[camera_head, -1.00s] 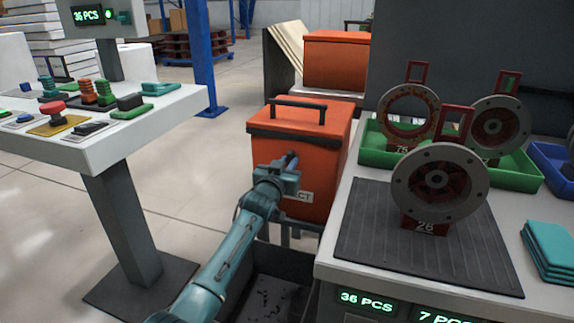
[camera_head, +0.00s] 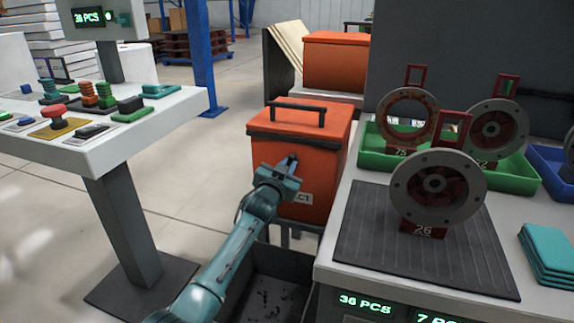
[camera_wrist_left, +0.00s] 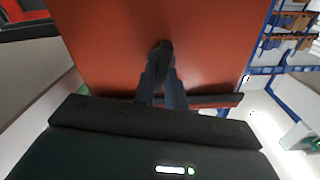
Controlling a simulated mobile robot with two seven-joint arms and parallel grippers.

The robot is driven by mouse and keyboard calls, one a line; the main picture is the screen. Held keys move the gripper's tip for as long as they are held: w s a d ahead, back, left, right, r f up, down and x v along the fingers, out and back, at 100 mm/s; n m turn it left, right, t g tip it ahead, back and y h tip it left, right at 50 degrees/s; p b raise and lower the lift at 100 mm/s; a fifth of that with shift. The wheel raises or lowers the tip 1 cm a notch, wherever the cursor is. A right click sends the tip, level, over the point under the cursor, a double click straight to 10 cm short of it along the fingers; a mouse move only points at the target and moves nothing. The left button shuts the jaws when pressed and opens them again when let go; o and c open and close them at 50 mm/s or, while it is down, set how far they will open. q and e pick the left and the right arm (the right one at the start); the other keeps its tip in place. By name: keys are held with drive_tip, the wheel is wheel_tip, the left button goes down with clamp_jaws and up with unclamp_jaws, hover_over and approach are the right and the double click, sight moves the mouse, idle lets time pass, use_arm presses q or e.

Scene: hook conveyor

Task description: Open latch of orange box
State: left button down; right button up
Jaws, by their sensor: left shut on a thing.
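The orange box (camera_head: 270,180) stands on a low stand between the two tables. It has a dark band under its lid and a black handle (camera_head: 298,106) on top, and its lid looks closed. My left gripper (camera_head: 289,163) is at the front face of the box, just below the lid band. In the left wrist view, the fingers (camera_wrist_left: 161,82) are shut on a small dark latch (camera_wrist_left: 162,52) against the orange face. Part of the latch is hidden by the fingers. My right gripper is not in view.
A white control table (camera_head: 100,140) with buttons stands at the left. A work table with a ribbed dark mat (camera_head: 380,240) and round grey parts stands close at the right. A second orange box (camera_head: 335,65) is behind. A dark bin (camera_head: 285,280) lies below.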

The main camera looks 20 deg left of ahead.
use_arm(q)
drive_tip(key=shift+m, duration=1)
drive_tip(key=shift+d+f+m, duration=0.1)
drive_tip(key=shift+f+m, duration=0.05)
drive_tip(key=shift+m, duration=3)
drive_tip(key=shift+d+f+m, duration=0.1)
drive_tip(key=shift+f+m, duration=0.05)
drive_tip(key=shift+m, duration=3)
drive_tip(key=c, duration=1.5)
unclamp_jaws()
drive_tip(key=shift+o, duration=0.3)
